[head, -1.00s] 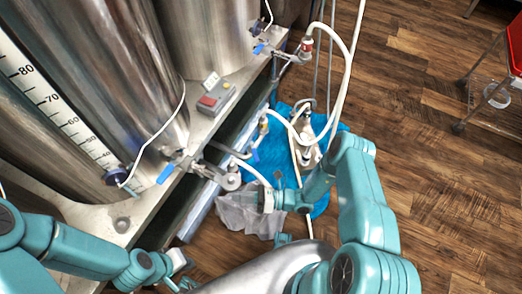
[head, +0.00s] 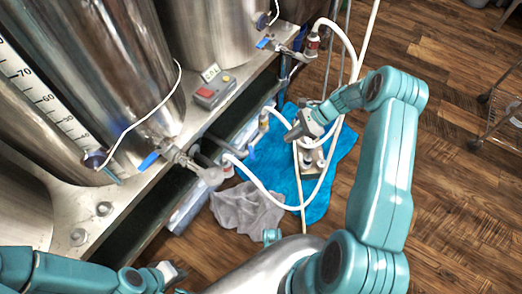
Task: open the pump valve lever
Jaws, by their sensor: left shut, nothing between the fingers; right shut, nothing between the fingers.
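The pump (head: 312,160) sits on a blue cloth on the floor, partly hidden by my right arm and the hoses. A valve with a small blue lever (head: 251,152) stands just left of it, below a hose fitting (head: 264,121). I take this for the pump valve lever; it is small and its exact angle is hard to tell. My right gripper (head: 291,134) is shut and empty, above and to the right of the lever, seemingly apart from it. My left gripper (head: 173,272) is shut and empty at the bottom edge, far from the valve.
Steel tanks (head: 120,70) stand on a bench at the left, with blue-handled tank valves (head: 149,161) and a grey switch box (head: 215,92). White hoses (head: 270,199) loop around the pump.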

